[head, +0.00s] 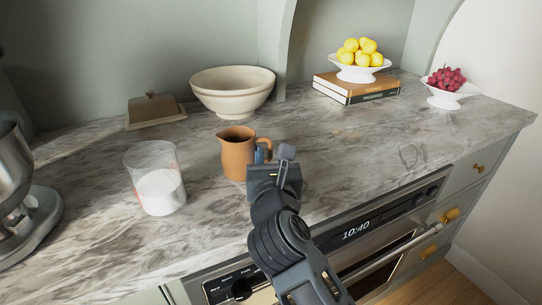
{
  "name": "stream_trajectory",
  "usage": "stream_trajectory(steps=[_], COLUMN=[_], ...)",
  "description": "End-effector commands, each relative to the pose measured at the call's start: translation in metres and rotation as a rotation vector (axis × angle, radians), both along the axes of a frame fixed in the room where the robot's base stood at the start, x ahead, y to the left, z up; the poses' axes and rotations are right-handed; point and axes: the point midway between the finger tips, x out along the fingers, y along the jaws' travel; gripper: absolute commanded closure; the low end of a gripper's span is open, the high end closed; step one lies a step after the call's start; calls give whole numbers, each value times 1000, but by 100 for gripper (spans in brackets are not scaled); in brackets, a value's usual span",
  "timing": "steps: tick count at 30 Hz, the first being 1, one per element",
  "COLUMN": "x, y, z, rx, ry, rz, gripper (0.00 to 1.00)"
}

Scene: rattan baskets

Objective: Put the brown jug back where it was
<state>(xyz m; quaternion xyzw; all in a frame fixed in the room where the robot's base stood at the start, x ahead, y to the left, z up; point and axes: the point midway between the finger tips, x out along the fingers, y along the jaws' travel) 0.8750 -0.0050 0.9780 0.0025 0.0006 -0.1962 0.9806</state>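The brown jug (235,155) is upright near the middle of the counter in the head view, with its spout to the left and its handle to the right. My gripper (274,155) is at the handle side of the jug. One finger shows right of the handle, and a dark bluish part shows at the handle opening. I cannot tell whether the fingers press on the handle or only stand around it. The jug's lower right side is partly hidden by my gripper. I cannot tell whether its base touches the counter.
A glass container with white contents (160,188) stands left of the jug. A cream bowl (233,92) and butter dish (154,109) are behind. Books (355,90) bear a lemon bowl (359,71); a raspberry dish (447,95) is right. A mixer (20,195) stands left. The marble counter (360,145) is clear right of the jug.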

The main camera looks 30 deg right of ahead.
Motion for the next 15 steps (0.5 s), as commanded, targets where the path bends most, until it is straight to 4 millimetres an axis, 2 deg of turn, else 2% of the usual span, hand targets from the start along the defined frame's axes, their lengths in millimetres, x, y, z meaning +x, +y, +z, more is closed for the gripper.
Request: stream_trajectory(steps=[5, 8, 15], x=[0, -12, -57], y=[0, 6, 25], z=[7, 3, 3], rx=[0, 0, 0], ry=[-2, 2, 1], rz=[0, 2, 3], gripper=[63, 63, 63])
